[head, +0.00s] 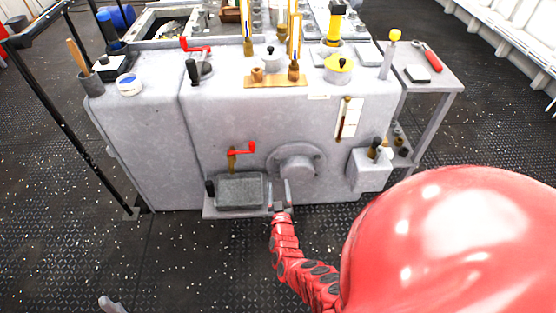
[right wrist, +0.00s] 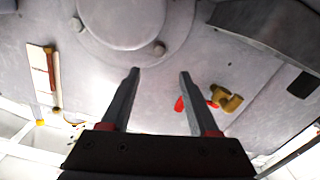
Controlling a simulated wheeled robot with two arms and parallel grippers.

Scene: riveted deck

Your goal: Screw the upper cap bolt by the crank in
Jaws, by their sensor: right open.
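The round cap (head: 297,165) sits on the front of the grey machine; its flange fills the top of the right wrist view (right wrist: 125,15). One cap bolt (right wrist: 159,48) is on the rim side toward the red crank (head: 241,149); another bolt (right wrist: 75,24) is on the other side. How far either stands out is unclear. The crank, on a brass fitting, also shows in the right wrist view (right wrist: 181,104). My right gripper (head: 280,185) is open and empty, just lower left of the cap in the head view. A pale tip at the lower left edge may be my left gripper (head: 110,303).
A grey box (head: 240,190) stands on a low ledge left of my right gripper. A control box (head: 370,168) juts out at the right. A second red crank (head: 196,47) is on the machine top.

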